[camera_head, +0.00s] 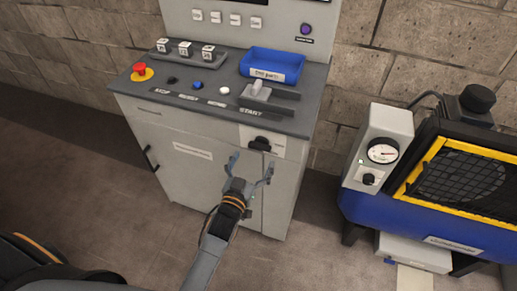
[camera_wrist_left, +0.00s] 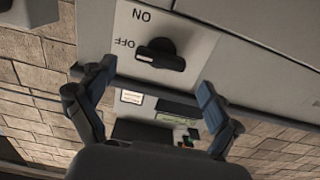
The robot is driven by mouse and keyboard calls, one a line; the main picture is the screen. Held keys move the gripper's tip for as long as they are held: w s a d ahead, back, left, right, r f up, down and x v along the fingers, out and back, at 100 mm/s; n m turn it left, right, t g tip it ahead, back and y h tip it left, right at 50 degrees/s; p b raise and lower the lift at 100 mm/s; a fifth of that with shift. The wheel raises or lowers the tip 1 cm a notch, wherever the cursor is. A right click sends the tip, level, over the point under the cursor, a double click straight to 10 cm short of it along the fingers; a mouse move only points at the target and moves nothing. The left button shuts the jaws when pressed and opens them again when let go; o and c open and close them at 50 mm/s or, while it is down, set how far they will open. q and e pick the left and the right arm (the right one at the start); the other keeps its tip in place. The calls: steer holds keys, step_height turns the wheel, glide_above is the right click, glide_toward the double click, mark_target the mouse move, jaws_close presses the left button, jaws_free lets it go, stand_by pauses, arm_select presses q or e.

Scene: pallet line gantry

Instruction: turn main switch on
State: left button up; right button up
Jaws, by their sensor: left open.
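The main switch is a black rotary knob (camera_head: 260,143) on a pale plate at the upper right of the grey cabinet's front. In the left wrist view the knob (camera_wrist_left: 160,55) shows large, with ON and OFF lettering upside down on its plate (camera_wrist_left: 190,35). Its handle lies roughly crosswise, with its white mark at the OFF side. My left gripper (camera_head: 252,168) is open and empty, just below and in front of the knob. In the left wrist view its fingers (camera_wrist_left: 152,85) stand apart on either side of the knob, not seen touching it. My right gripper is not in view.
The console top has a red emergency button (camera_head: 139,69), a blue tray (camera_head: 272,64), a lever (camera_head: 260,91) and small buttons. A blue compressor (camera_head: 420,220) with a gauge (camera_head: 382,150) stands to the right. Open floor (camera_head: 310,245) lies between cabinet and compressor.

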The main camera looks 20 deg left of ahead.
mark_target(258, 149)
arm_select(q)
steer(key=shift+w, duration=2.1)
steer(key=shift+c, duration=0.5)
steer(key=c, duration=1.1)
